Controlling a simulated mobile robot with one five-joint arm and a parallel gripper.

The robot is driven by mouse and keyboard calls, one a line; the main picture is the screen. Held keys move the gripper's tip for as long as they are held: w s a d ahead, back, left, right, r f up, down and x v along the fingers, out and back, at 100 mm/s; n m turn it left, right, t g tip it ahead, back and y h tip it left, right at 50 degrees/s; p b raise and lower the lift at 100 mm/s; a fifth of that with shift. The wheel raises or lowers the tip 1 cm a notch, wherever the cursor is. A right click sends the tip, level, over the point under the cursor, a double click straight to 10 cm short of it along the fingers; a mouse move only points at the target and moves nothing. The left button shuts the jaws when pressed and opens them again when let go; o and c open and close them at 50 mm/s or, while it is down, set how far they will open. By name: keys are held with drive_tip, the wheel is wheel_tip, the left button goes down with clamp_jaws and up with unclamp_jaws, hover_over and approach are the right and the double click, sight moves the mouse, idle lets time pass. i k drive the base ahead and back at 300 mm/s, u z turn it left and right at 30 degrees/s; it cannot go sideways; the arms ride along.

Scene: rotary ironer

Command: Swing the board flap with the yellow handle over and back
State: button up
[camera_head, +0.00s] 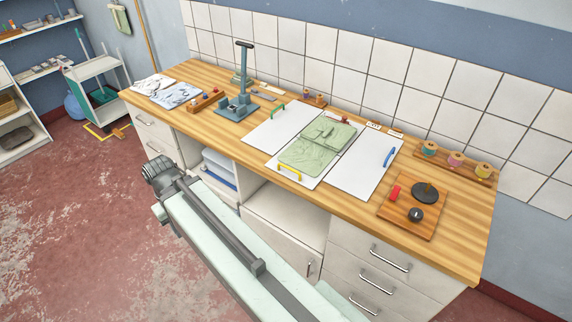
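The folding board lies flat on the wooden worktop. Its flap with the yellow handle (312,183) is the front middle panel, and the yellow handle (290,173) sits near its front edge. A green cloth (312,150) lies over this flap and the middle panel behind it, with a folded part on top. The left flap (270,133) has a green handle (278,110); the right flap (364,172) has a blue handle (389,157). My gripper (160,172) is in front of the counter, left of the board and apart from it. Its fingers cannot be made out.
A grey press stand (237,105) stands left of the board. A wooden plate with dark knobs (409,217) lies to its right. Cloths (176,95) lie at the far left. Drawer handles (390,259) stick out in front.

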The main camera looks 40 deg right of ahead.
sight(309, 181)
drive_tip(key=u, duration=0.2)
drive_tip(key=i, duration=1)
